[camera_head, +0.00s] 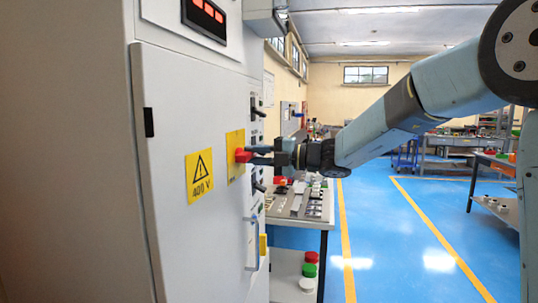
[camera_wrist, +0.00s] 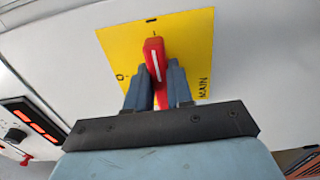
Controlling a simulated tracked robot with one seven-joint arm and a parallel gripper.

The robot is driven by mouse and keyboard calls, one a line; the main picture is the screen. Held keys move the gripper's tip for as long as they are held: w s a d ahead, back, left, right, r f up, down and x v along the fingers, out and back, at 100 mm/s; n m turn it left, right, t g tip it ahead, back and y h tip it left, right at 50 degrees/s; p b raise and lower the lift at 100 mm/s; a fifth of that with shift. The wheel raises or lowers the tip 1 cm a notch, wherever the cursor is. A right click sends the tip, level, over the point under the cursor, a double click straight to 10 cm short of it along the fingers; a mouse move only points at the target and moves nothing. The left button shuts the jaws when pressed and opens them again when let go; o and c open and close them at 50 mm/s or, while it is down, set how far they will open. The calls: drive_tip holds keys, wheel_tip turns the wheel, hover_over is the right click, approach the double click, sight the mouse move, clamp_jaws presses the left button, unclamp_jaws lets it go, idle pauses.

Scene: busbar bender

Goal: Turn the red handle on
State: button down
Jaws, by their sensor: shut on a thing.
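The red handle (camera_wrist: 154,59) sits on a yellow plate (camera_wrist: 120,42) on the front of a light grey cabinet. In the wrist view my gripper (camera_wrist: 158,78) has one finger on each side of the handle and is shut on it. The handle's white line points nearly at a small mark at the plate's top edge. An "O" is at the plate's left and "MAIN" at its right. In the head view the red handle (camera_head: 242,155) shows at the tips of my gripper (camera_head: 250,156), which reaches in from the right. The fingers partly hide the handle.
The cabinet (camera_head: 170,110) fills the left, with a 400 V warning sign (camera_head: 199,176) and a red-lit display (camera_head: 205,12). A panel table (camera_head: 300,203) with buttons stands behind my gripper. The blue floor (camera_head: 400,240) at right is open.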

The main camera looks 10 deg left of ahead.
drive_tip(key=shift+f, duration=0.1)
idle(0.4)
drive_tip(key=c, duration=1)
unclamp_jaws()
drive_tip(key=shift+w, duration=0.15)
drive_tip(key=d, duration=1.3)
drive_tip(key=shift+s+d, duration=0.25)
drive_tip(key=shift+d, duration=0.1)
